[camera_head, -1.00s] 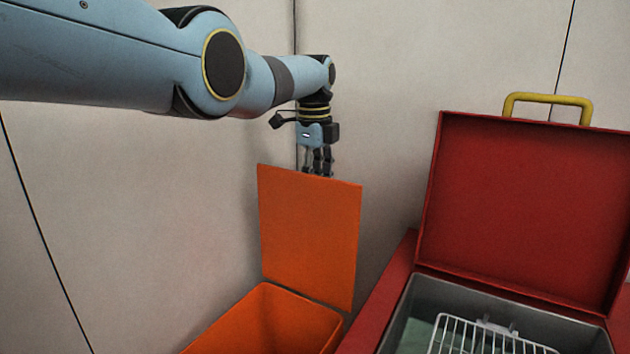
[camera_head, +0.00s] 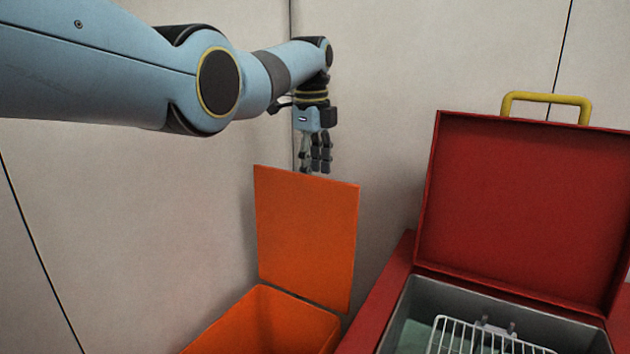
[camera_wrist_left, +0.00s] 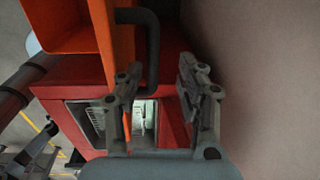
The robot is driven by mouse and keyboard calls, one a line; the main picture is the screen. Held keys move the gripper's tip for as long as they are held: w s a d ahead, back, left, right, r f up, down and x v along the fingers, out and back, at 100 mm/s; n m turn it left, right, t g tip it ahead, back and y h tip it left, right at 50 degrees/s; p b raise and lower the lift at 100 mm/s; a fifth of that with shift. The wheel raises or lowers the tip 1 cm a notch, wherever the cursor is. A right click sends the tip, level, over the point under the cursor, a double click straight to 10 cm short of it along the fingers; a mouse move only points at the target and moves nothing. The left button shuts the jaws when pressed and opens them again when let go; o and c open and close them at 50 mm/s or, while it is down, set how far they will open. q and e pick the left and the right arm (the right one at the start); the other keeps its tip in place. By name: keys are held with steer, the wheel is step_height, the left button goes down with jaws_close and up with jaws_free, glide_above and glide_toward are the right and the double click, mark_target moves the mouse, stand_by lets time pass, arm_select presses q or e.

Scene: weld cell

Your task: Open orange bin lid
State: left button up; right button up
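The orange bin (camera_head: 262,325) stands at the bottom of the head view, with its mouth open. Its flat orange lid (camera_head: 305,240) stands upright at the bin's back edge. My left gripper (camera_head: 314,170) points down just above and behind the lid's top edge. In the left wrist view the lid (camera_wrist_left: 112,40) is seen edge-on, with a dark bent handle (camera_wrist_left: 151,45) on its outer side. The left gripper's fingers (camera_wrist_left: 160,90) are spread apart there, with nothing clamped between them.
A red chest (camera_head: 520,205) with its lid raised and a yellow handle (camera_head: 547,98) stands close on the right. A white wire rack (camera_head: 480,335) sits inside it. Pale wall panels (camera_head: 130,220) stand close behind the bin and arm.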

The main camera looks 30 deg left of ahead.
arm_select(q)
step_height(320, 180, up, 8)
steer(key=shift+s, duration=0.25)
stand_by(0.4)
